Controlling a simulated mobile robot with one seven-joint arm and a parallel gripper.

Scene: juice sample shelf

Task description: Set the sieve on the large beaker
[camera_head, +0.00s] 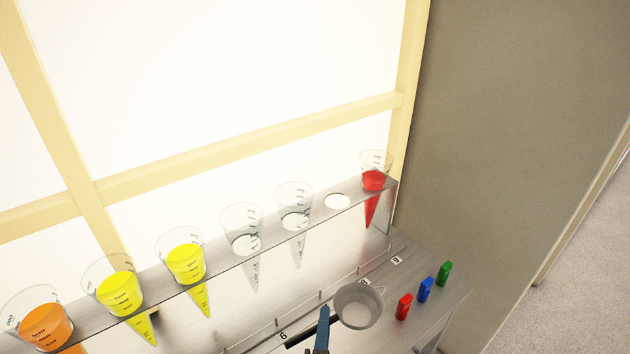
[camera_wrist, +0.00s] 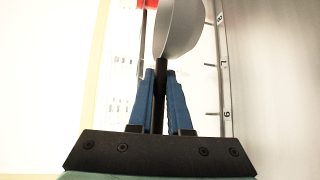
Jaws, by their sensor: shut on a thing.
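The sieve is a grey bowl (camera_head: 358,306) with a dark handle, seen near the bottom centre of the head view. My gripper (camera_head: 323,322), with blue fingers, is shut on the handle. In the wrist view the sieve's bowl (camera_wrist: 184,28) rises beyond the fingertips, seen from the side and tilted on edge, and the black handle runs down between the blue fingers (camera_wrist: 160,82). In the head view the bowl appears over the lower grey shelf, in front of the cone rack. I cannot make out a large beaker in either view.
A rack (camera_head: 140,295) holds clear cones: orange (camera_head: 48,325), yellow (camera_head: 185,265), empty (camera_head: 242,230) and red (camera_head: 374,182). One hole (camera_head: 337,201) is empty. Red (camera_head: 404,306), blue (camera_head: 425,290) and green (camera_head: 445,273) small items stand on the grey lower shelf (camera_head: 425,320). A wall is at right.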

